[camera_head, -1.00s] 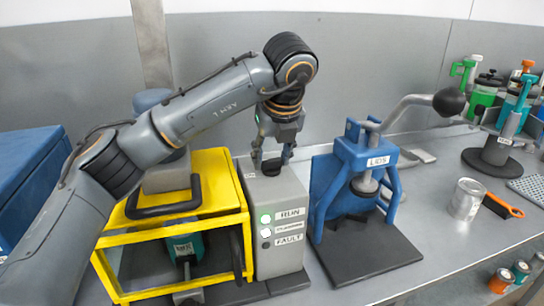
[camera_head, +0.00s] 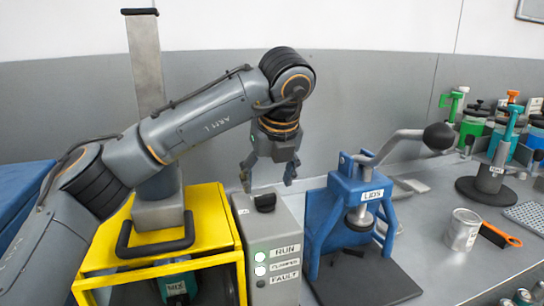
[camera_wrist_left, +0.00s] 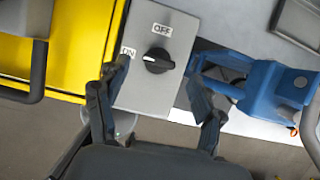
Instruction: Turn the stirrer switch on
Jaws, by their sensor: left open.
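The stirrer switch is a black knob (camera_head: 265,202) on top of a grey control box (camera_head: 272,230). In the left wrist view the knob (camera_wrist_left: 158,60) has a white mark on its left side, toward the ON label (camera_wrist_left: 127,52); the OFF label (camera_wrist_left: 161,30) is above it. My left gripper (camera_head: 268,181) is open and empty, just above the knob and apart from it. In the left wrist view its fingers (camera_wrist_left: 152,88) are spread on either side of the box top. My right gripper is not in view.
A yellow frame (camera_head: 205,200) with a mixer inside stands left of the box. The blue LIDS press (camera_head: 328,215) stands close on the right, its lever ball (camera_head: 438,136) sticking out. A metal can (camera_head: 462,230) and bottles are further right.

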